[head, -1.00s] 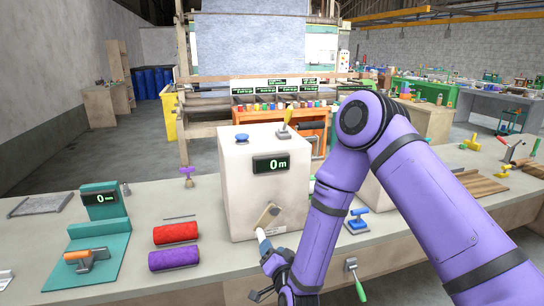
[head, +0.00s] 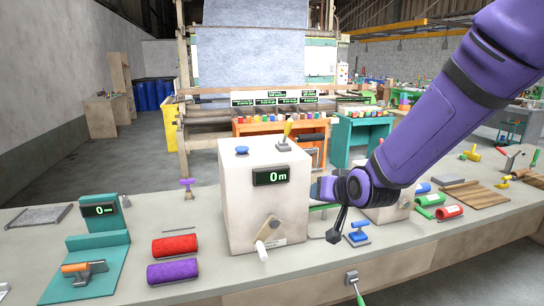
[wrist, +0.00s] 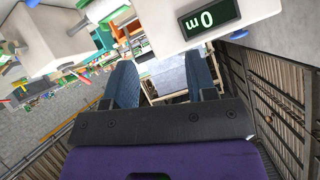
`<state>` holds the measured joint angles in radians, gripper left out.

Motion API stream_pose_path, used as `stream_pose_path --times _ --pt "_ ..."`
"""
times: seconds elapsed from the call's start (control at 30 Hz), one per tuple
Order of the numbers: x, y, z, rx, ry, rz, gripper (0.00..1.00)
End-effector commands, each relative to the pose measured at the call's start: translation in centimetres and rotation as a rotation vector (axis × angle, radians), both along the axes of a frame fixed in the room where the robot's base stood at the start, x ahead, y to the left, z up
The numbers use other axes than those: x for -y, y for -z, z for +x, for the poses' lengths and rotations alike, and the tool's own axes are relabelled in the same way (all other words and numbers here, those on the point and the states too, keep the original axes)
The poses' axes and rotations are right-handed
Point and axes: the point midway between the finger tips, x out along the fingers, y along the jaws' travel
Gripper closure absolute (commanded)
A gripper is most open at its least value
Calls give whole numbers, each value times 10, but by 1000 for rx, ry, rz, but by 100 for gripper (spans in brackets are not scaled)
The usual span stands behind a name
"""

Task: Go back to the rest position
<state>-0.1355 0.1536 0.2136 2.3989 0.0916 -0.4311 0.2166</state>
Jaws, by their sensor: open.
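The box machine has a "0 m" display (head: 271,176), which also shows upside down in the wrist view (wrist: 209,17). A crank with a white handle (head: 262,250) is on its front. A yellow lever (head: 286,133) and a blue knob (head: 242,150) are on top.
A red roll (head: 175,246) and a purple roll (head: 173,271) lie left of the machine. A teal stand (head: 98,238) with a "0 m" display is further left. Green and red rolls (head: 449,212) and wooden boards (head: 481,195) lie on the right.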

Motion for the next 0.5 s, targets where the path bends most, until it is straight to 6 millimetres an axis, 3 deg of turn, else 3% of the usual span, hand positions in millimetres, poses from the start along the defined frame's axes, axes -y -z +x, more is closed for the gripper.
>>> stream_pose_path --times 0.03,0.2,0.5 --pt "11 -14 -8 -11 5 -23 48" --pt "43 -45 -40 -82 17 -99 48" --pt "97 -89 -115 -219 44 -204 48"
